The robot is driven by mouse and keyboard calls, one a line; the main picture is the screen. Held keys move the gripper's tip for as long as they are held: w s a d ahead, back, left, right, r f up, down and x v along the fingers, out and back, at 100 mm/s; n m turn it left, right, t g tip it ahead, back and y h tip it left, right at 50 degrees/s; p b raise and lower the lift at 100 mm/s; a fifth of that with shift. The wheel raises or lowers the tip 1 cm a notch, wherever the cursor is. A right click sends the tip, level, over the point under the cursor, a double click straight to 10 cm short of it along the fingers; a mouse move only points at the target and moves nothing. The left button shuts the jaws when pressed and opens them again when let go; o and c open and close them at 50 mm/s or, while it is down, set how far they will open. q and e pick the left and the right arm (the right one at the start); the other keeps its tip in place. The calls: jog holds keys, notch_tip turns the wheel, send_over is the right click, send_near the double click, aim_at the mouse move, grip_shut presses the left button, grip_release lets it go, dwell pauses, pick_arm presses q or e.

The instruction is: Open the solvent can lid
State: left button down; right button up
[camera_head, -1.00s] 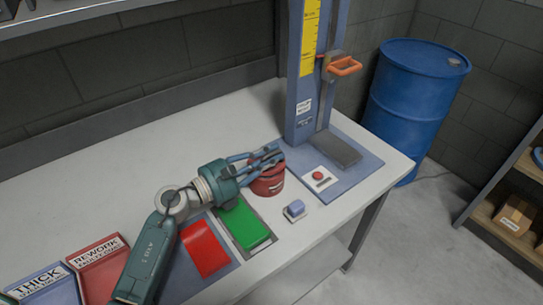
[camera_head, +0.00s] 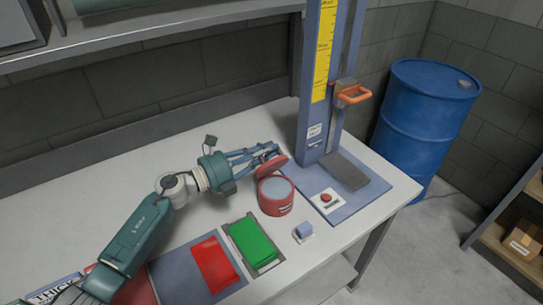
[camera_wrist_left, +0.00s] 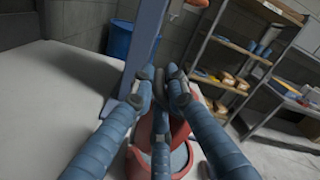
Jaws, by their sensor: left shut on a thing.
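The red solvent can (camera_head: 275,204) stands upright on the bench, and its round grey-blue inside shows from above. Its red lid (camera_head: 274,168) is tilted up at the can's back edge. I cannot tell whether it is still joined to the can. My left gripper (camera_head: 268,153) is shut on the lid, above and behind the can. In the left wrist view the blue fingers (camera_wrist_left: 163,85) cover part of the lid, and the can (camera_wrist_left: 182,170) shows below them. My right gripper is not in view.
A blue column stand (camera_head: 316,130) with an orange handle (camera_head: 354,94) rises close behind the can on the right. A red button box (camera_head: 326,200), a small blue-topped block (camera_head: 304,231), and green (camera_head: 254,242) and red (camera_head: 214,263) pads lie near the front. The bench behind my arm is clear.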

pick_arm(q)
jog(key=w+a+n+b, duration=0.1)
jog(key=w+a+n, duration=0.2)
jog(key=w+n, duration=0.2)
jog(key=shift+a+n+b, duration=0.3)
jog(key=shift+n+b, duration=0.05)
jog(key=shift+n, duration=0.85)
jog(key=c, duration=1.8)
grip_release()
jog(key=shift+f, duration=0.1)
jog(key=v, duration=1.2)
jog(key=shift+a+f, duration=0.1)
jog(key=shift+f, duration=0.25)
